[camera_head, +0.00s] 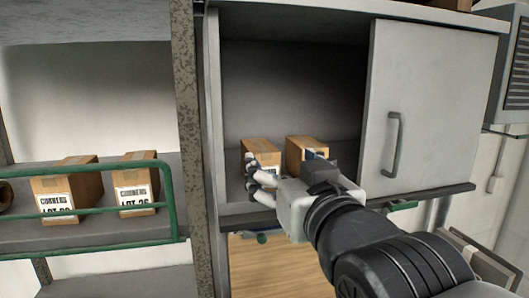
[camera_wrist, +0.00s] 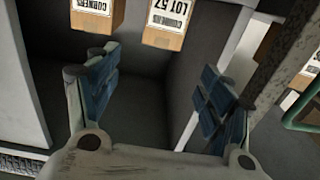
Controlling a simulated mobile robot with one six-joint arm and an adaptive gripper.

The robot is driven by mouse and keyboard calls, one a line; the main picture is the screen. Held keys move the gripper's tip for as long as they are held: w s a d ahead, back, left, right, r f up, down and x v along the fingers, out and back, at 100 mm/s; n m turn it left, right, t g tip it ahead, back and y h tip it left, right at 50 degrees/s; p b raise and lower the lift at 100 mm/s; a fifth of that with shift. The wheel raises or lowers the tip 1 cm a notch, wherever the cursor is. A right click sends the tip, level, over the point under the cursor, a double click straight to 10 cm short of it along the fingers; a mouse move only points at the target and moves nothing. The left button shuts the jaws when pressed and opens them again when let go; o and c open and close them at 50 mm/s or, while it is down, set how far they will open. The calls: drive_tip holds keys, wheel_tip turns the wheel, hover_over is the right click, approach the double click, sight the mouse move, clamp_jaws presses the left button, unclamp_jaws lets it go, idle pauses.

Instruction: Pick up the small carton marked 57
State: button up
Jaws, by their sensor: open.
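The carton marked LOT 57 (camera_wrist: 166,38) shows in the wrist view beyond my fingertips, a little right of the middle between them; the top edge cuts it off. By its place beside the green-railed shelf side, it is the left carton (camera_head: 262,146) in the open cupboard in the head view, where my gripper hides its label. My gripper (camera_head: 252,172) is at the cupboard's front, in front of this carton. In the wrist view my gripper (camera_wrist: 160,75) is open, with nothing between its blue pads. I cannot tell any contact with the carton.
A second carton (camera_head: 307,146) stands close on the right in the cupboard; it also shows in the wrist view (camera_wrist: 93,22). A sliding door (camera_head: 430,105) covers the cupboard's right part. Left, beyond a speckled post (camera_head: 186,120), cartons (camera_head: 135,185) stand behind a green rail (camera_head: 95,246).

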drive_tip(key=p, duration=0.2)
approach(259, 145)
drive_tip(key=x, duration=0.5)
drive_tip(key=shift+d, duration=0.1)
drive_tip(key=shift+p+x, duration=1.35)
drive_tip(key=shift+x, duration=1.45)
drive_tip(key=shift+s+f, duration=0.1)
drive_tip(key=shift+s, duration=0.2)
drive_tip(key=shift+w, duration=0.15)
drive_tip(key=c, duration=1.3)
